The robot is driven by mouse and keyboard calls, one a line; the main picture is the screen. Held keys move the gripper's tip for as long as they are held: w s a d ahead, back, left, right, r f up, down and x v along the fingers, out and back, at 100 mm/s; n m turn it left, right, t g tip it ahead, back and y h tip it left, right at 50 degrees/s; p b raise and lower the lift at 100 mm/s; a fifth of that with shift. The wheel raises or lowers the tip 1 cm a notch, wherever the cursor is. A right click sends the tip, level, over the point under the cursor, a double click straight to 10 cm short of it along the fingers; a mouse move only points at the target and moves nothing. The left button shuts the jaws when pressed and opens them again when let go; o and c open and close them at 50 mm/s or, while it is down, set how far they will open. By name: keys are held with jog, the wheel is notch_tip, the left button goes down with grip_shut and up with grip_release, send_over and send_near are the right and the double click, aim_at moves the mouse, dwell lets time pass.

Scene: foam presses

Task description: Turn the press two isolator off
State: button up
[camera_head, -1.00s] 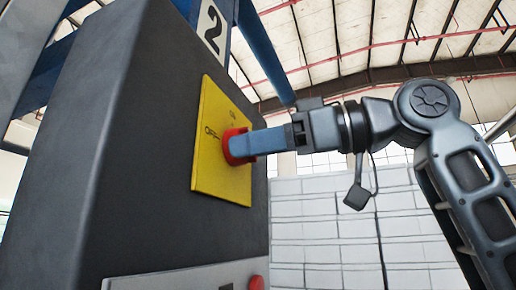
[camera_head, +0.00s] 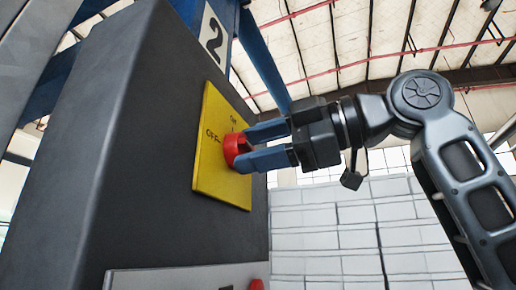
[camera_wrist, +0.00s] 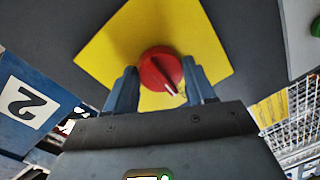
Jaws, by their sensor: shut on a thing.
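The press two isolator is a red rotary knob (camera_head: 232,148) on a yellow plate (camera_head: 208,178), fixed to the side of a dark cabinet. ON is printed above the knob and OFF to its left in the head view. My gripper (camera_head: 247,147) is shut on the knob, with one blue finger above it and one below. In the wrist view the knob (camera_wrist: 158,66) sits between the two fingers (camera_wrist: 160,72). A white mark on the knob points to the lower right there. Which label the mark points to cannot be told.
The dark cabinet (camera_head: 130,130) fills the left of the head view. A white plate with a black 2 (camera_head: 213,36) is on the blue frame above. A grey panel with a red button (camera_head: 256,284) is below. A white block wall (camera_head: 330,235) stands behind.

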dwell(0.4)
jog(key=o, duration=1)
jog(key=shift+o, duration=0.2)
jog(key=shift+d, duration=0.1)
jog(key=b+v, duration=0.1)
jog(key=v, duration=0.6)
jog(key=shift+d+b, duration=0.3)
jog(key=shift+s+d, duration=0.1)
jog(key=shift+s, duration=0.05)
